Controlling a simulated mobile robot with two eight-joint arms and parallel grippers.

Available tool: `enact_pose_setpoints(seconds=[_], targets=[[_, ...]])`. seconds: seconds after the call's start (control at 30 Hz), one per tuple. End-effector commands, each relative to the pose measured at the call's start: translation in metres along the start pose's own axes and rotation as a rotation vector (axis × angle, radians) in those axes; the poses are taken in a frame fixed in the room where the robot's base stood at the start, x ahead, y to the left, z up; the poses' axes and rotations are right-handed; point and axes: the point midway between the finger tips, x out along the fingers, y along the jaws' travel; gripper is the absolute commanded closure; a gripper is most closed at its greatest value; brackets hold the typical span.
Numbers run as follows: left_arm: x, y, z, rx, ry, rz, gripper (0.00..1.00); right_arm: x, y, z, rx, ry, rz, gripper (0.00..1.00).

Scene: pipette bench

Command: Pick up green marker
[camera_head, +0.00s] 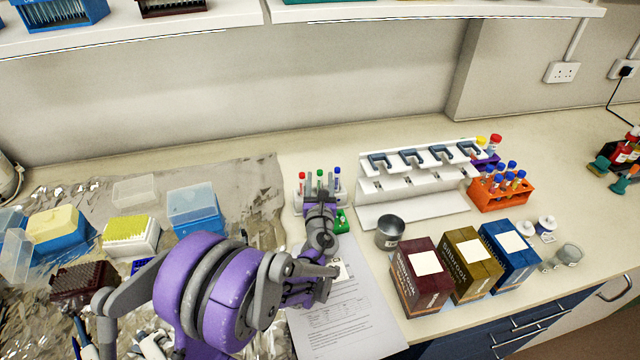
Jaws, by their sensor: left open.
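The green marker (320,176) stands upright in a small white holder (298,201), its green cap showing between a red marker (302,178) and a blue marker (337,174). My left gripper (319,193) is open, with its fingers just in front of the holder, close to the green marker. The gripper hides the lower part of the marker and much of the holder. I cannot tell whether the fingers touch the marker. My right gripper is out of view.
A green item (341,221) lies right beside the gripper. A white pipette rack (413,205), a metal cup (390,232) and several boxes (421,277) stand to the right. Crumpled foil (255,190) with tip boxes (195,212) covers the left. A printed sheet (345,320) lies in front.

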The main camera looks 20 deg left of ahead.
Motion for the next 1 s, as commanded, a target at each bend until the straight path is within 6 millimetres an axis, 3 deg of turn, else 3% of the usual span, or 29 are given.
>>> enact_pose_setpoints(seconds=[0.2, 0.53, 1.0], targets=[[0.001, 0.0001, -0.0008, 0.0, 0.0, 0.0, 0.44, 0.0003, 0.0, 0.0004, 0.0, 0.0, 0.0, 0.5], [0.0007, -0.0001, -0.0007, 0.0, 0.0, 0.0, 1.0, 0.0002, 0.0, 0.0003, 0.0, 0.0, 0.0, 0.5], [0.0005, 0.0, 0.005, 0.0, 0.0, 0.0, 1.0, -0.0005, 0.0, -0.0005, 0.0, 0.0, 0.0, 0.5]])
